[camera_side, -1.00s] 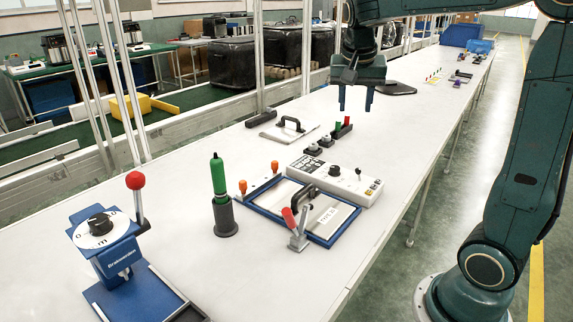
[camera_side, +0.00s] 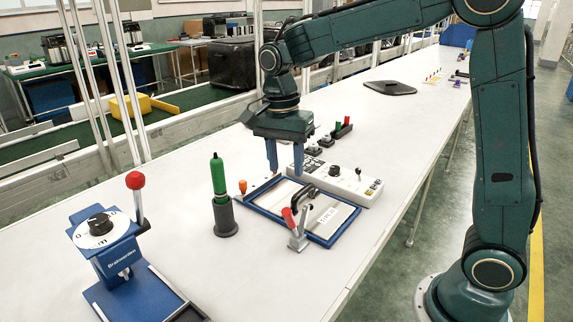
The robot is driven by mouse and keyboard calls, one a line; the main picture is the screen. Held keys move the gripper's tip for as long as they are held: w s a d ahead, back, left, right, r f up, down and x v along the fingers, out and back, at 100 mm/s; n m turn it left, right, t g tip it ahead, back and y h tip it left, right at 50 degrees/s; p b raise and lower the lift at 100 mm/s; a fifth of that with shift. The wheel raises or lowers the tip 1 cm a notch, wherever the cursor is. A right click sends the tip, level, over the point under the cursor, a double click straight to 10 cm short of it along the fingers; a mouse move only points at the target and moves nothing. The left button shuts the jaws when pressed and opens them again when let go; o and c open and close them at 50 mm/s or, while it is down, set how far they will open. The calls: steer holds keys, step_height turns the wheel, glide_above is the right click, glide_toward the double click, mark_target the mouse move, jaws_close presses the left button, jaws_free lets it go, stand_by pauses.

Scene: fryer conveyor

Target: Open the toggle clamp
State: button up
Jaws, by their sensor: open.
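The toggle clamp (camera_side: 297,232) stands at the near edge of the blue-framed fixture. Its grey lever with a red grip (camera_side: 289,217) leans up and to the left. The blue frame (camera_side: 323,241) holds a light labelled plate (camera_side: 325,216) with a black handle (camera_side: 301,195). My gripper (camera_side: 285,171) points down with its two fingers apart and nothing between them. It is above the far side of the fixture, behind the clamp in the picture and not touching the clamp.
A green-handled tool stands in a dark holder (camera_side: 225,217) left of the fixture. A blue device (camera_side: 117,252) with a dial and red-knobbed lever is at front left. A white control box (camera_side: 352,187) lies behind the fixture. One orange knob (camera_side: 243,187) shows nearby.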

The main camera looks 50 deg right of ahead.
mark_target(289, 227)
steer(key=shift+a+f, duration=0.1)
steer(key=shift+a, duration=0.15)
steer(key=shift+f, duration=0.1)
steer(key=f, duration=0.9)
steer(key=s+f, duration=0.1)
steer(key=f, duration=0.3)
steer(key=shift+d+f, duration=0.15)
steer(key=shift+f, duration=0.15)
steer(key=shift+c, duration=0.3)
jaws_close()
